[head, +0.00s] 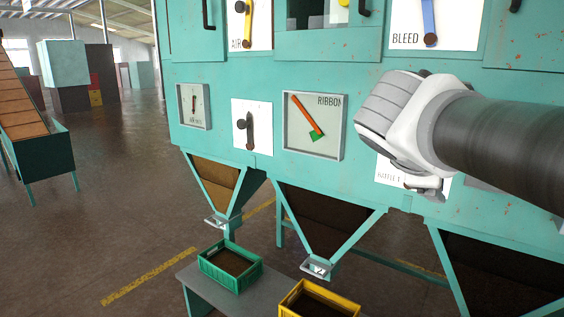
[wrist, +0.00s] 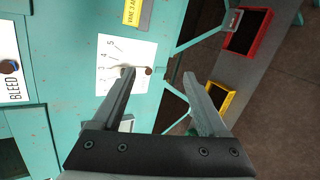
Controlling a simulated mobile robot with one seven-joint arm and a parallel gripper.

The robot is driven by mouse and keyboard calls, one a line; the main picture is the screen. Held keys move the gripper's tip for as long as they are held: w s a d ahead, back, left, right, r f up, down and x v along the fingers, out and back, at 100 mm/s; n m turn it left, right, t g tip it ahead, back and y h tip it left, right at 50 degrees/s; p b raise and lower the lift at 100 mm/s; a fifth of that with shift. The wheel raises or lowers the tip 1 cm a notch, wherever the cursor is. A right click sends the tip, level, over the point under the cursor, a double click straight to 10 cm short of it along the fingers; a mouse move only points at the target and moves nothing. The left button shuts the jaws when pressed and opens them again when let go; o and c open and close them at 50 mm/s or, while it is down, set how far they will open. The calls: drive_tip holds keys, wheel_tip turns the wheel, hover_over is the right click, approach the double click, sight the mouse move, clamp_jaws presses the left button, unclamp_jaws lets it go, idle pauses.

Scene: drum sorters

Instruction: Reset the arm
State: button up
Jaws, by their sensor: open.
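My arm reaches in from the right in the head view, with the pale wrist in front of the teal machine (head: 230,75). My gripper (wrist: 159,75) shows in the wrist view with its two dark fingers spread apart and nothing held between them. Behind the fingers is a white plate (wrist: 112,58) with a number scale and a dark round knob (wrist: 149,71). I cannot tell whether a finger touches it. In the head view the hand partly covers a white plate (head: 388,172) under it, and the fingers are mostly hidden.
The panel carries an orange RIBBON pointer (head: 306,116), a dark lever (head: 249,130) and a blue BLEED lever (head: 429,20). Below stand a green crate (head: 230,266) and a yellow crate (head: 319,299). A red crate (wrist: 248,32) shows in the wrist view. Open floor lies at left.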

drive_tip(key=s+a+f+m+g+y, duration=0.1)
drive_tip(key=s+a+f+m+y, duration=0.3)
drive_tip(key=s+f, duration=0.3)
drive_tip(key=s+a+f+m+g+y, duration=0.1)
drive_tip(key=s+a+f+m+y, duration=0.3)
drive_tip(key=f, duration=0.7)
drive_tip(key=s+a+m, duration=0.2)
drive_tip(key=s+m, duration=0.1)
drive_tip(key=shift+m+g, duration=0.3)
drive_tip(key=shift+g, duration=0.1)
